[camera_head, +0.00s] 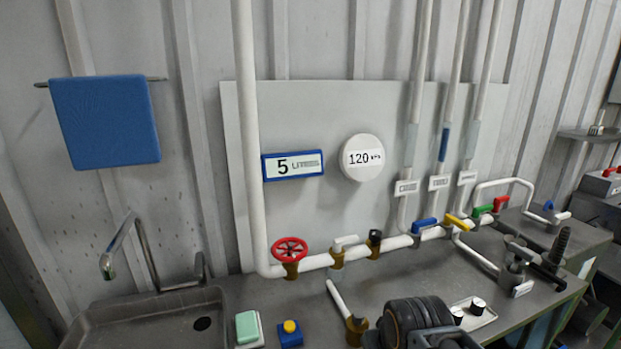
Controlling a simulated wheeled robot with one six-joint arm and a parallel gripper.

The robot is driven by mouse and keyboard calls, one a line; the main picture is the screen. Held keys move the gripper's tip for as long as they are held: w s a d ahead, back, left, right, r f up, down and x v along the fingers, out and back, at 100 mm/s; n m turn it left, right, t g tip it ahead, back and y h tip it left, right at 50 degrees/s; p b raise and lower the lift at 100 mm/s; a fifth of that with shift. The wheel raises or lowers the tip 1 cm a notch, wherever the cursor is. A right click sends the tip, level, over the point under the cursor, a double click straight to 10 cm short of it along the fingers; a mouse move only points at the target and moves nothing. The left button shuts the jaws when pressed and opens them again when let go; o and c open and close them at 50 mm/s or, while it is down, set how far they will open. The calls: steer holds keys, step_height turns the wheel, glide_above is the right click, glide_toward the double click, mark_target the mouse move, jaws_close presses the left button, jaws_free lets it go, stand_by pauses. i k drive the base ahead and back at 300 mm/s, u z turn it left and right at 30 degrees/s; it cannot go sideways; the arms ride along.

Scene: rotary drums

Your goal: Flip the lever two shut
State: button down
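Several small levers sit on the white pipe along the back of the bench. A white lever (345,242) is left of centre. Right of it are a blue lever (424,224), a yellow lever (459,221), a green lever (482,211) and a red lever (501,203). The blue and yellow handles look roughly in line with the pipe. White plates (406,187) hang on the upright pipes above, with print too small to read. I cannot tell which lever is number two.
A red handwheel (290,249) is on the pipe at left. A sink (150,320) is at left. A dark clamp-like fixture (535,260) stands at right.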

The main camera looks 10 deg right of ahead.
mark_target(449, 219)
steer(key=u, duration=0.05)
steer(key=k, duration=0.5)
steer(key=z, duration=2.55)
steer(key=i, duration=1.85)
steer(key=u, duration=2.15)
